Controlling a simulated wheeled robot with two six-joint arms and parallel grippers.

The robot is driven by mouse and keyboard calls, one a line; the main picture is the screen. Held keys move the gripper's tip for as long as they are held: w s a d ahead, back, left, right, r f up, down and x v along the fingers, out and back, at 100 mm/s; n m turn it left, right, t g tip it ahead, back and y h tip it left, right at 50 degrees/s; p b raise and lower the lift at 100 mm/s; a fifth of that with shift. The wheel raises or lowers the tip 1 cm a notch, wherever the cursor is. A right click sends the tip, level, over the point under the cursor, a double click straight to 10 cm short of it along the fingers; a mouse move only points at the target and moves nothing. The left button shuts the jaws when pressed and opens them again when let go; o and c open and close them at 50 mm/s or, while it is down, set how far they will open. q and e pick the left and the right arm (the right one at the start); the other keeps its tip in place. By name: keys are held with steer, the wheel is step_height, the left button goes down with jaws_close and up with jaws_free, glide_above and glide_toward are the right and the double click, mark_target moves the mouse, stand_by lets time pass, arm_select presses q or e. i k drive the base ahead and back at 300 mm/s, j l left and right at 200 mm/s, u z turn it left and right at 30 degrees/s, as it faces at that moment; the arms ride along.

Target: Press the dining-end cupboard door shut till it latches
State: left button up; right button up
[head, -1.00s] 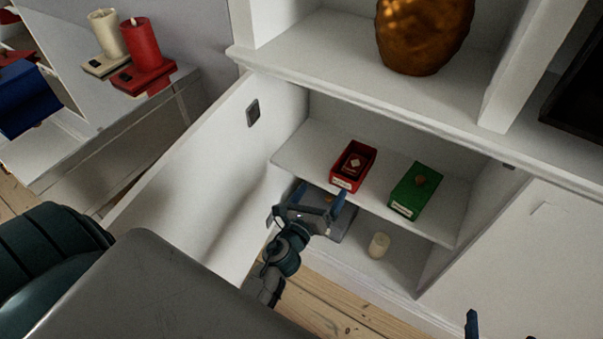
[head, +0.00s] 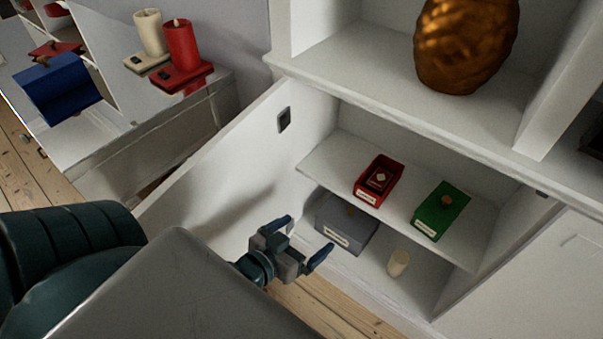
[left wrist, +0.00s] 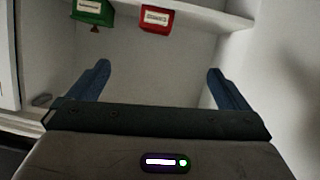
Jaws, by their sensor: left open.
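The white cupboard door (head: 225,165) stands wide open on the left of the cupboard, its inner face toward me. A dark latch plate (head: 284,119) is on its upper inner part. The open cupboard (head: 462,262) shows its shelf and floor. My left gripper (head: 303,240) is open and empty, in front of the opening and to the right of the door's inner face; I see no contact. In the left wrist view my left gripper (left wrist: 157,82) has its fingers apart with nothing between them. My right gripper is out of view.
A red box (head: 368,196) and a green box (head: 429,228) sit on the shelf. A grey box (head: 345,240) and a cream candle (head: 398,263) stand below. A bronze vase (head: 465,45) is above. A sideboard with a red candle (head: 181,50) stands behind the door.

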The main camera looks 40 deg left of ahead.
mark_target(237, 183)
steer(key=k, duration=0.4)
steer(key=k+u, duration=0.45)
steer(key=k+j+u, duration=0.4)
steer(key=i+l+u, duration=0.15)
steer(key=u, duration=0.25)
steer(key=i+l+u, duration=0.1)
steer(key=u, duration=0.3)
steer(key=l+u, duration=0.4)
steer(key=i+l+u, duration=0.1)
steer(key=u, duration=0.3)
steer(key=l, duration=0.4)
